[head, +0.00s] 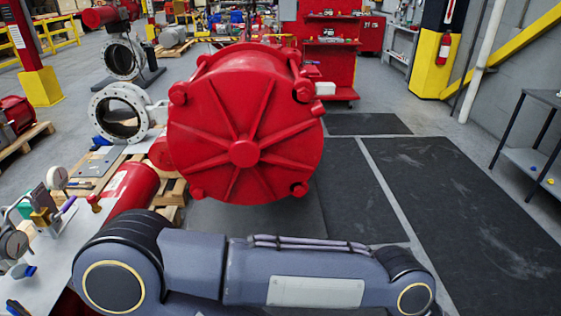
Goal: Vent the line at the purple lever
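A small purple lever (68,204) shows at the left edge of the head view, beside a brass fitting (41,217) on the grey plate. It slants up to the right. A round white-faced gauge (57,177) stands just above it, and a second gauge (14,243) is lower left. A blue lever (23,271) sits below them. The lever's far details are too small to tell. Neither of my grippers shows; only one of my arms crosses the bottom of the view, and no fingers are seen near the lever.
A big red ribbed actuator housing (244,153) fills the middle. A red cylinder (130,187) lies between it and the gauges. Flanged valve bodies (121,113) stand on pallets behind. A dark table (533,150) is at right. Dark floor mats (450,190) leave open floor at right.

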